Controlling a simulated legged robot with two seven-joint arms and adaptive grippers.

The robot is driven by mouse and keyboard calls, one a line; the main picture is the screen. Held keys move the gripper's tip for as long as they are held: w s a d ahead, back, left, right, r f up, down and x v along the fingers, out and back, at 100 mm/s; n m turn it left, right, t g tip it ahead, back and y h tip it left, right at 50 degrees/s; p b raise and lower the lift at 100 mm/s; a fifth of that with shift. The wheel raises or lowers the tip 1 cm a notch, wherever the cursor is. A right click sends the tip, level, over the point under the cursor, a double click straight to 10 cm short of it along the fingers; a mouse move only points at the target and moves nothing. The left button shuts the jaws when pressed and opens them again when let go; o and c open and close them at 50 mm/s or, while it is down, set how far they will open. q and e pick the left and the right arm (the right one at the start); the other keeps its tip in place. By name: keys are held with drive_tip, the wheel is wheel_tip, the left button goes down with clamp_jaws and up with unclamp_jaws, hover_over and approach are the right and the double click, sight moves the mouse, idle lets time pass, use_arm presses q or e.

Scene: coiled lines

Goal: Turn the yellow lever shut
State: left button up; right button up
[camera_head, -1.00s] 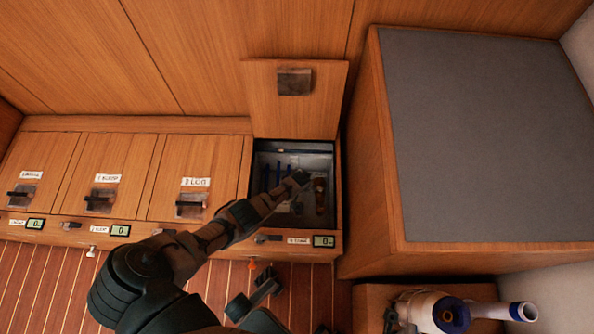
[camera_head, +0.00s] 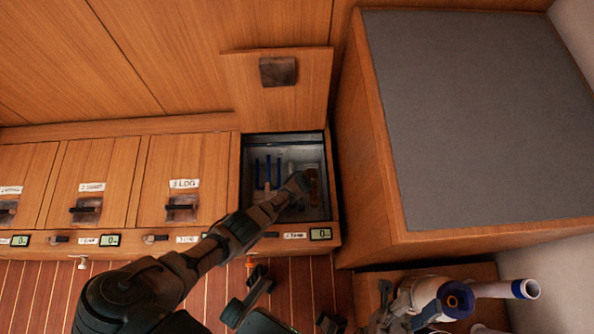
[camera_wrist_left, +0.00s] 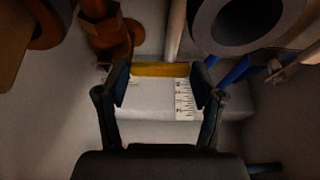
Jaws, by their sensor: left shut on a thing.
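The yellow lever (camera_wrist_left: 160,69) lies crosswise between the fingertips of my left gripper (camera_wrist_left: 160,78) in the left wrist view. The fingers are shut on it, one at each side. In the head view my left gripper (camera_head: 298,182) is down inside the open compartment (camera_head: 324,212), beside a brownish-orange fitting (camera_head: 313,186); the lever cannot be made out there. My right gripper (camera_head: 290,308) is at the bottom edge, with its dark fingers apart and floor between them. It is partly cut off.
The compartment's lid (camera_head: 300,105) stands raised behind it. Blue-handled pieces (camera_head: 267,172) stand in the compartment. A copper-coloured fitting (camera_wrist_left: 105,30) and a grey ring (camera_wrist_left: 250,25) are close to my left gripper. A grey-topped cabinet (camera_head: 480,120) blocks the right side.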

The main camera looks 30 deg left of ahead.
use_arm(q)
drive_tip(key=o, duration=1.7)
drive_tip(key=v, duration=1.1)
drive_tip(key=shift+d+r, duration=0.2)
drive_tip(key=shift+r, duration=0.2)
